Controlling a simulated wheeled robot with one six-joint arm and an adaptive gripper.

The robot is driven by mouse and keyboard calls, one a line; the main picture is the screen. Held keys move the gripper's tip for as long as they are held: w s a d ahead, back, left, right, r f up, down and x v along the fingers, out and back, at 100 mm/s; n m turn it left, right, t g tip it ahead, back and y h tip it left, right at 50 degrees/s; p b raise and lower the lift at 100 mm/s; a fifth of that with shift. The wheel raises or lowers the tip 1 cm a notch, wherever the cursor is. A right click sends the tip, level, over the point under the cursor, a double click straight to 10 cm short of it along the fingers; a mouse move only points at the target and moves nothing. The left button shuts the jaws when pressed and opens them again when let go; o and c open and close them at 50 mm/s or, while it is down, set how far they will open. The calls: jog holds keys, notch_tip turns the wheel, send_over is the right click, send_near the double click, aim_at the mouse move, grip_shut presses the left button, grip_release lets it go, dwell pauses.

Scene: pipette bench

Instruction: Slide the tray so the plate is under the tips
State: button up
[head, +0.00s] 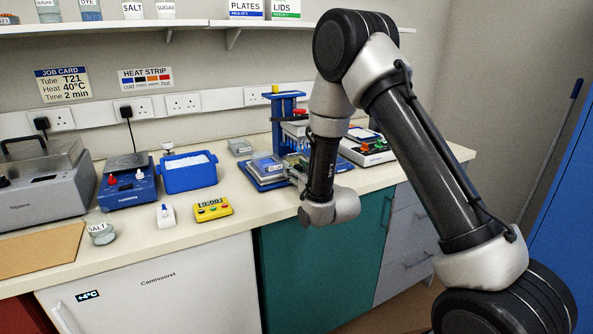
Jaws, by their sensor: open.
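A blue pipetting stand (288,97) with a yellow knob on top stands toward the back of the bench. A small block, apparently the plate (264,168), sits on a blue tray (258,184) at the foot of the stand, on its left side. The tips are too small and too covered to make out. My gripper (296,174) is at the front right of the tray, low over the bench, and its jaws are open. My wrist hides part of it and the right part of the stand. I cannot tell whether it touches the tray.
A blue tub (190,177), a yellow timer (213,209) and a small white holder (166,216) stand to the left. A device with coloured buttons (368,150) is to the right behind my arm. The bench front (255,213) left of my wrist is clear.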

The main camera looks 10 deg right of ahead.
jog(key=v, duration=0.7)
jog(key=shift+s, duration=0.25)
jog(key=shift+w+r, duration=0.1)
jog(key=s+d+r+m+g+h, duration=0.2)
jog(key=s+d+r+g+h, duration=0.2)
jog(key=s+d+r+g, duration=0.65)
jog(key=s+d, duration=0.2)
jog(key=s, duration=0.5)
jog(key=s+d+r+m+g+h, duration=0.1)
jog(key=s+d+r, duration=0.1)
jog(key=s, duration=0.7)
jog(key=s+d+r+g, duration=0.1)
jog(key=s+d+r, duration=0.1)
jog(key=s+d, duration=0.3)
jog(key=s, duration=0.3)
jog(key=shift+s+r+m+h, duration=0.25)
jog(key=shift+s+m+h, duration=0.05)
